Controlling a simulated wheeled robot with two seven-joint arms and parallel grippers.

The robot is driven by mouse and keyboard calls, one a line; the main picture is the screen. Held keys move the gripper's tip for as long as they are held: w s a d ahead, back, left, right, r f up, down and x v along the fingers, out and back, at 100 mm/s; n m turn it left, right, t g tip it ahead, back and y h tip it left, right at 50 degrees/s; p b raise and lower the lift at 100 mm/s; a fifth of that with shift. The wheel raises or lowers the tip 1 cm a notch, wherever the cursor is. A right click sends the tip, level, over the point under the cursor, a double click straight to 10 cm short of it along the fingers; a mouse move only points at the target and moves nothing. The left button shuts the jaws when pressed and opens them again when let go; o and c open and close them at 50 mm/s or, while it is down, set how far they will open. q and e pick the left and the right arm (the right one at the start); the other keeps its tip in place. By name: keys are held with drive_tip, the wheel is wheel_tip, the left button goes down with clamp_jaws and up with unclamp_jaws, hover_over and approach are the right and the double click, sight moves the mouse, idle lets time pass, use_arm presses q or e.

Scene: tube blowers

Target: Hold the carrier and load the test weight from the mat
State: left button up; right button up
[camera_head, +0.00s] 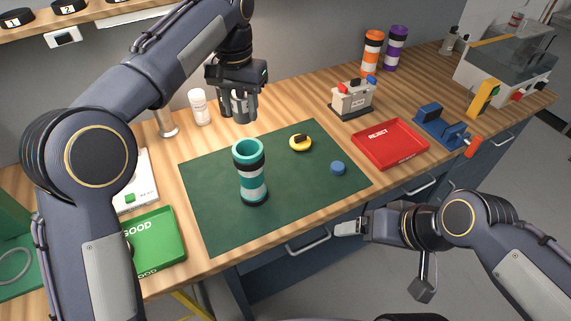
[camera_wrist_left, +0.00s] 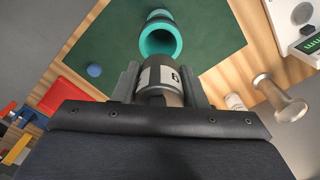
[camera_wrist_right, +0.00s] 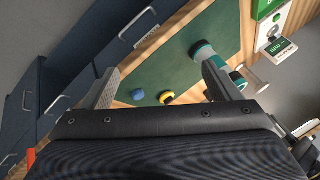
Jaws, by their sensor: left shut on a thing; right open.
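The carrier (camera_head: 250,175) is a teal tube with black and white bands, upright on the green mat (camera_head: 215,215) with its open mouth up. Its mouth also shows in the left wrist view (camera_wrist_left: 147,42). My left gripper (camera_head: 241,104) is shut on a grey cylinder with a white label (camera_wrist_left: 160,76), which looks like the test weight, above the mat's back edge, behind the carrier and apart from it. My right gripper (camera_head: 348,228) is open and empty off the table's front edge, right of the carrier. The carrier also shows in the right wrist view (camera_wrist_right: 206,50).
A yellow ring-like piece (camera_head: 300,143) and a blue puck (camera_head: 338,168) lie on the mat, right of the carrier. A red reject tray (camera_head: 391,144) stands to the right, a green good tray (camera_head: 160,238) to the left. A white bottle (camera_head: 199,108) stands behind the mat.

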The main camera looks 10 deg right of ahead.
use_arm(q)
drive_tip(key=shift+w+f, duration=0.1)
drive_tip(key=shift+w, duration=0.1)
use_arm(e)
drive_tip(key=w+a+f+m+g+y, duration=0.1)
drive_tip(key=w+a+f+m+g, duration=0.15)
drive_tip(key=w, duration=0.35)
drive_tip(key=m+t+y, duration=0.4)
drive_tip(key=m+y, duration=0.4)
drive_tip(key=m, duration=1)
approach(252, 179)
wheel_tip(252, 179, down, 3)
drive_tip(key=w+d, duration=0.1)
drive_tip(key=w, duration=0.2)
drive_tip(key=x, duration=1.1)
drive_tip(key=shift+a+f, duration=0.15)
drive_tip(key=shift+f, duration=0.15)
drive_tip(key=shift+c, duration=0.3)
drive_tip(key=c, duration=1.1)
